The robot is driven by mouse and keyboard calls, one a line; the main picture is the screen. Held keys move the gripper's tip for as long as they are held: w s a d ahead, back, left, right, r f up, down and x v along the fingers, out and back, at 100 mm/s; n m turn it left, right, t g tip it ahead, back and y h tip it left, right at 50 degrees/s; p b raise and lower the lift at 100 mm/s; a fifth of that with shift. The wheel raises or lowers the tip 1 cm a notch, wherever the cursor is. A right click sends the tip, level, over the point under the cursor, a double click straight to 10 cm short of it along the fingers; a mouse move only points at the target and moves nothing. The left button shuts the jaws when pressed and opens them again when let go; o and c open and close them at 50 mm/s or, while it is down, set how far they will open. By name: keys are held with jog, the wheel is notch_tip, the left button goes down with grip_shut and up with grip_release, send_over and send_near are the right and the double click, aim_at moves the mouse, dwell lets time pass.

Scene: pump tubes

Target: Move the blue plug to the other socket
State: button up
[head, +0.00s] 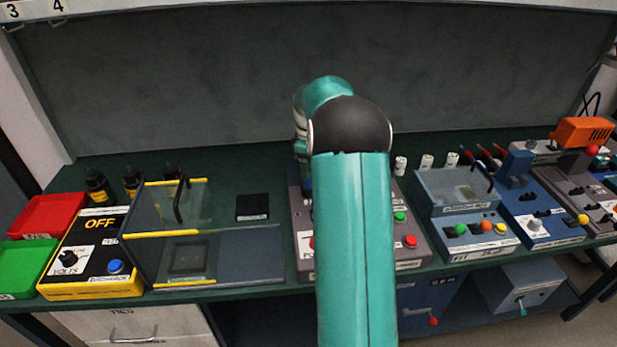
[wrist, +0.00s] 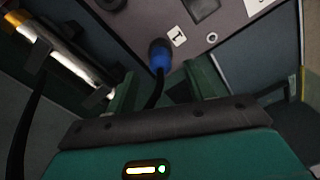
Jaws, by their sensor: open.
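The blue plug (wrist: 160,54) shows in the wrist view, seated in the grey panel beside a white label marked "1". A dark cable runs from it down between my fingers. My gripper (wrist: 162,82) is open, its two green fingers on either side of the cable and just short of the plug. In the head view my teal arm hides most of the grey pump unit (head: 417,252), and my gripper is hidden there. A dark round fitting (wrist: 109,4) shows at the top left of the panel in the wrist view; I cannot tell whether it is the other socket.
A glass-sided box with yellow edges (head: 165,233) stands left of the unit, beside the black and yellow OFF box (head: 99,222). A light-blue box (head: 462,188) stands to the right. Red (head: 50,213) and green (head: 22,268) bins sit at the far left.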

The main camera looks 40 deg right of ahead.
notch_tip(320, 180, up, 8)
jog(key=shift+r, duration=0.2)
dwell(1.1)
jog(key=s+a+r+m+t, duration=0.1)
jog(key=s+a+r, duration=0.2)
jog(key=a, duration=0.5)
jog(key=s+a+r+m+t+h, duration=0.1)
jog(key=s+a+r, duration=0.25)
jog(key=a, duration=0.35)
jog(key=s+a+r+m+t, duration=0.1)
jog(key=s+a+r, duration=0.15)
jog(key=a, duration=0.55)
jog(key=s+a+f+m+t+y, duration=0.1)
jog(key=s+a+f+m+t, duration=0.1)
jog(key=s+a, duration=1.1)
jog(key=shift+s+a+f+m+t, duration=0.3)
jog(key=shift+s+f+m, duration=0.2)
jog(key=shift+s+f, duration=0.55)
jog(key=shift+s+d+r, duration=0.1)
jog(key=shift+s, duration=0.05)
